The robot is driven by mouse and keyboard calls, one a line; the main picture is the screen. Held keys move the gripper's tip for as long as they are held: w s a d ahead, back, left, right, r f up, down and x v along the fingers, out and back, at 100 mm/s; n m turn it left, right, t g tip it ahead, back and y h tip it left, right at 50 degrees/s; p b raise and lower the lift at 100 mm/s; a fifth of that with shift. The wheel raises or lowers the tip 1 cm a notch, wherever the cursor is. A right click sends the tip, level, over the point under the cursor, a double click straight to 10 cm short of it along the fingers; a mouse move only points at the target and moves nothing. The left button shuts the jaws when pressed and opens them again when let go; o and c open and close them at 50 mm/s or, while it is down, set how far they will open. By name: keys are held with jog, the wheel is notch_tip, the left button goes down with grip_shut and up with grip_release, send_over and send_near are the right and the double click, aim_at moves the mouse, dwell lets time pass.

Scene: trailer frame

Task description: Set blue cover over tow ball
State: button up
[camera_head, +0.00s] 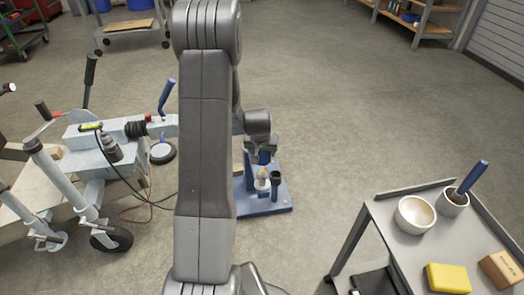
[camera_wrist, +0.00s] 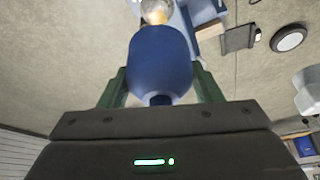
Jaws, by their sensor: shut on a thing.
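My gripper (camera_head: 262,148) is shut on the blue cover (camera_wrist: 160,62), with a green finger on each side of it in the wrist view. The cover also shows as a small blue patch under my gripper in the head view (camera_head: 264,158). The tow ball (camera_head: 262,174), with a yellowish top, stands on a blue stand (camera_head: 280,206) just below the cover. In the wrist view the tow ball (camera_wrist: 155,8) shows just beyond the cover's far end, partly hidden by it. I cannot tell whether cover and ball touch.
A dark cup-like post (camera_head: 276,178) stands close beside the ball. The trailer frame (camera_head: 95,150) with its coupling and cables is at the left. A grey cart (camera_head: 385,225) with a bowl (camera_head: 415,214), a mug and a yellow sponge (camera_head: 448,278) stands at the right. Floor between is clear.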

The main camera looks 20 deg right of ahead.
aim_at(262, 170)
jog(key=shift+f+b, duration=3.75)
jog(key=shift+f, duration=1.55)
jog(key=o, duration=1)
jog(key=shift+r, duration=0.1)
jog(key=p+v, duration=0.4)
jog(key=v, duration=0.9)
jog(key=shift+a+r, duration=0.15)
jog(key=shift+r, duration=0.2)
jog(key=shift+f, duration=0.1)
